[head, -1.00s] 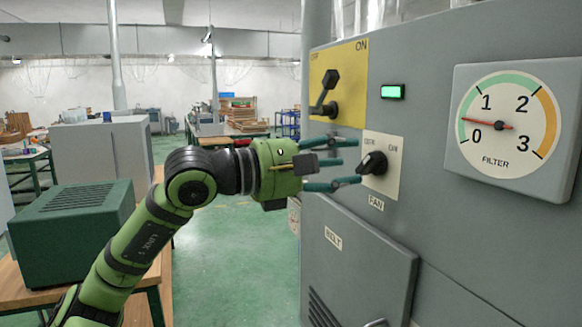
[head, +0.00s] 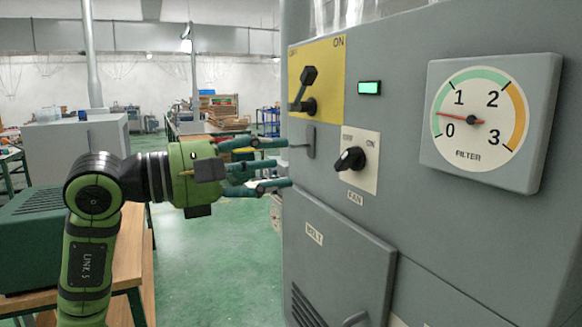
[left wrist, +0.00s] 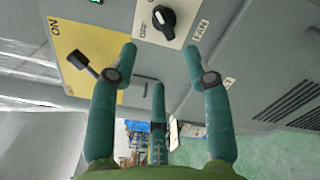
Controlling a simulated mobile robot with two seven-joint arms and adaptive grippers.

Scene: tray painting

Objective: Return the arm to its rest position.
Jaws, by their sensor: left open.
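My left gripper (head: 284,163) is open and empty, with its three fingers pointing right toward the grey cabinet (head: 400,215). It stands left of the black FAN knob (head: 350,159), apart from it. The knob sits on a pale plate marked OFF and ON; which mark it points to is hard to tell. In the left wrist view, the spread fingers (left wrist: 161,48) show with nothing between them, and the knob (left wrist: 164,19) lies beyond their tips. My right gripper is not in view.
A black lever (head: 304,92) stands up on a yellow plate. A green lamp (head: 369,87) is lit. The FILTER gauge (head: 490,120) needle lies between 0 and 1. A green box (head: 35,245) stands on a wooden bench (head: 130,250) near my arm. Green floor is clear between.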

